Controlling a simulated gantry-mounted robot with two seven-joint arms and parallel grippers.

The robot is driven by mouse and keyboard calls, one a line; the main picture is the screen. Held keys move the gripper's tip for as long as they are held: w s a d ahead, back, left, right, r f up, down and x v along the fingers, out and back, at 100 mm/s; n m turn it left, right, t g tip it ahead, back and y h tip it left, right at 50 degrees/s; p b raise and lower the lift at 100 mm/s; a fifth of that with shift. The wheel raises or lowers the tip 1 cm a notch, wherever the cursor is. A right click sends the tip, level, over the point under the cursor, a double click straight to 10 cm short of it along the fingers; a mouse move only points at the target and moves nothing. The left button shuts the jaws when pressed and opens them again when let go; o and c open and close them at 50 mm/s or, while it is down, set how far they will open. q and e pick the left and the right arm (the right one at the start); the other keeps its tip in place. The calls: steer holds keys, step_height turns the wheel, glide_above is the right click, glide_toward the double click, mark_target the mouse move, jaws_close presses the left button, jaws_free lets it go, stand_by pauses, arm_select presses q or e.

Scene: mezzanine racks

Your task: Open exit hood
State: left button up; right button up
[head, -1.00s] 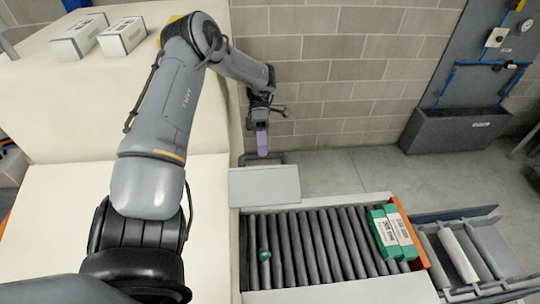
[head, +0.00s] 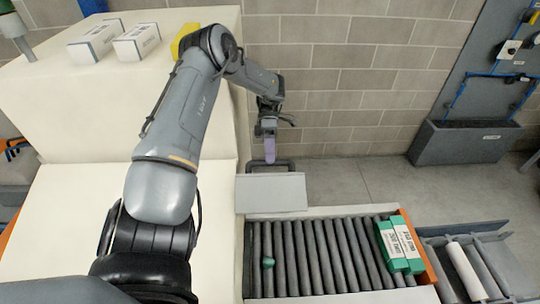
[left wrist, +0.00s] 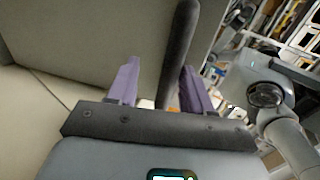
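A gap shows by the left finger; contact on the right is unclear. My right gripper is not in view.
The roller bed (head: 330,255) holds green-and-white boxes (head: 400,247) at its right end and a small green object (head: 268,262) at left. White cartons (head: 137,42) sit on the cream housing (head: 60,100).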

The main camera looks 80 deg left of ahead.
arm_select(q)
steer(key=shift+r, duration=0.1)
stand_by(0.3)
steer(key=b+v, duration=0.2)
steer(key=v, duration=0.8)
steer(key=shift+a, duration=0.35)
steer(key=shift+r, duration=0.1)
steer(key=shift+c, duration=0.3)
